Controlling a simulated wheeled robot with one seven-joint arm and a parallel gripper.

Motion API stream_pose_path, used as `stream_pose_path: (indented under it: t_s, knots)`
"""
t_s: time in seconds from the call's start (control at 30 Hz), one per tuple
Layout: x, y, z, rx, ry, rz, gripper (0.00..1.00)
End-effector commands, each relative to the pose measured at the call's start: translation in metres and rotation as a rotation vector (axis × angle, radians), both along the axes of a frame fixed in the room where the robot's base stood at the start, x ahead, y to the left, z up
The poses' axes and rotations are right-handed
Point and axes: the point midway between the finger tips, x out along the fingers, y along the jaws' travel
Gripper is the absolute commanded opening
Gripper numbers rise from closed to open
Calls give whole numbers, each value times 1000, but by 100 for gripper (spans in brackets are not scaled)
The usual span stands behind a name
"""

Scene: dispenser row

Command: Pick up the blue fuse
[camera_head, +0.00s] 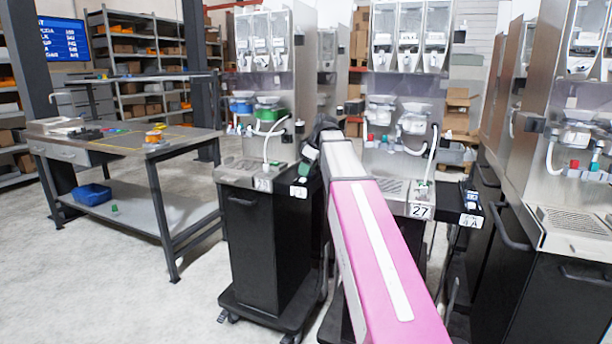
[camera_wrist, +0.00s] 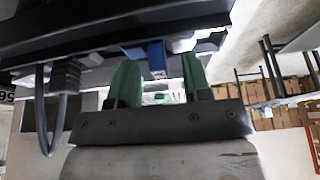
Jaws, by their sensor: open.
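The blue fuse (camera_wrist: 156,55) shows in the wrist view as a small blue block under a dark machine part, with pale grey blocks beside it. My gripper (camera_wrist: 159,62) has its two green fingers apart, one on each side of the blue fuse in the picture. Nothing is gripped. Whether the fingertips reach around the fuse or stop short of it, I cannot tell. In the head view my pink arm extends toward the dispensers, and I cannot make out the blue fuse there.
Dispenser 27 (camera_head: 402,165) stands just beyond my arm, with another dispenser (camera_head: 262,150) to its left. A workbench (camera_head: 125,142) with a blue bin (camera_head: 92,194) below stands at left. Open floor (camera_head: 185,290) lies between. A dark cable (camera_wrist: 60,110) hangs left of my gripper.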

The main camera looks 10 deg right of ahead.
Motion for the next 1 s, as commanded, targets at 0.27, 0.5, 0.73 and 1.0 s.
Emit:
stream_pose_path:
  t_s: [0.27, 0.5, 0.73, 1.0]
  knots:
    - [0, 0, 0, -1, -1, 0, 9]
    - [0, 0, 1, -1, -1, 0, 0]
    - [0, 0, 4, 0, -1, 0, 0]
    - [1, 0, 29, 0, -2, 0, 0]
